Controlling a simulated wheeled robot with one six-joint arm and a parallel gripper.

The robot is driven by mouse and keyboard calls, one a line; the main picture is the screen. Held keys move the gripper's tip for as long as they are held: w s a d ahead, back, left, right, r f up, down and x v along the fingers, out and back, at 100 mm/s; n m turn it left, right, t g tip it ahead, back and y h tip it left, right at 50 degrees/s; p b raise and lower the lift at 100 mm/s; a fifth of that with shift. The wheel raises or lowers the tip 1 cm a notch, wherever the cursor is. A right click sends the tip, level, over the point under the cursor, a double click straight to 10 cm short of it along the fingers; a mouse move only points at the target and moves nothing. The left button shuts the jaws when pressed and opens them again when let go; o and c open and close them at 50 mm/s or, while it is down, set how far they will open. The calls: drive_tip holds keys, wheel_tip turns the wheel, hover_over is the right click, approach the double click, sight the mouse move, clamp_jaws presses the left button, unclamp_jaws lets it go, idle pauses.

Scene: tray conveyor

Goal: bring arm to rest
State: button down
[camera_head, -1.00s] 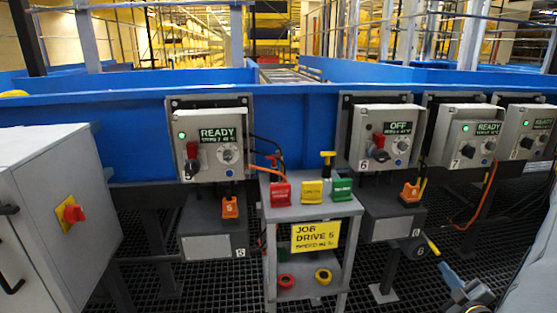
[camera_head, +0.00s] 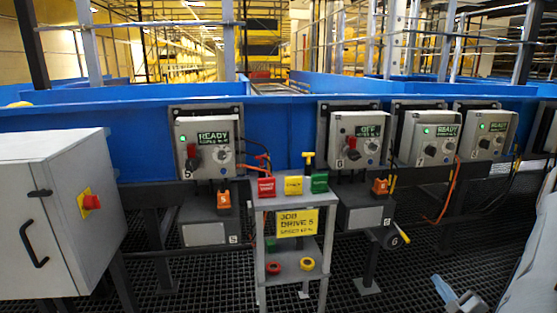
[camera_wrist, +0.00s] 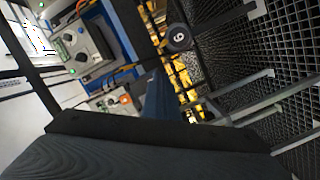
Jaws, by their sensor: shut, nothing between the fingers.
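My gripper (camera_head: 442,287) is low at the right of the head view, with a blue-grey finger pointing up and left. In the wrist view a blue finger (camera_wrist: 157,95) shows beyond the dark gripper body. The gripper is shut with nothing in it and hangs over the dark grating floor, apart from the control boxes and the small stand. My pale arm link (camera_head: 520,265) shows at the right edge of the head view. The rest of the arm is out of view.
A blue conveyor wall (camera_head: 270,115) crosses the back, carrying several control boxes, including one reading READY (camera_head: 207,140) and one reading OFF (camera_head: 357,143). A grey stand (camera_head: 290,220) with tags is at centre. A grey cabinet (camera_head: 50,220) stands left. Grating floor (camera_head: 400,275) is open at lower right.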

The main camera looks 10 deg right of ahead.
drive_tip(key=w+a+r+m+g+y, duration=0.15)
drive_tip(key=w+a+r+g, duration=0.35)
drive_tip(key=w+a+r, duration=0.5)
drive_tip(key=a+r+m+g, duration=0.2)
drive_tip(key=a+r+g, duration=0.25)
drive_tip(key=a, duration=0.85)
drive_tip(key=s+a+r+m+g+y, duration=0.1)
drive_tip(key=s+a+r, duration=0.3)
drive_tip(key=a, duration=0.3)
drive_tip(key=s+a+r+m+g, duration=0.1)
drive_tip(key=s+a+r+g, duration=0.15)
drive_tip(key=s+a, duration=0.35)
drive_tip(key=s+a+r+m+g+y, duration=0.1)
drive_tip(key=s+a+r+g, duration=0.15)
drive_tip(key=s+a, duration=0.55)
drive_tip(key=s+a+r+g+y, duration=0.1)
drive_tip(key=s+a+r, duration=0.4)
drive_tip(key=s, duration=0.6)
drive_tip(key=d+r+m+p, duration=0.2)
drive_tip(key=d+r+p, duration=0.3)
drive_tip(key=p, duration=0.9)
drive_tip(key=shift+w+d+r+h, duration=0.35)
drive_tip(key=shift+d+h, duration=0.1)
drive_tip(key=shift+d, duration=0.5)
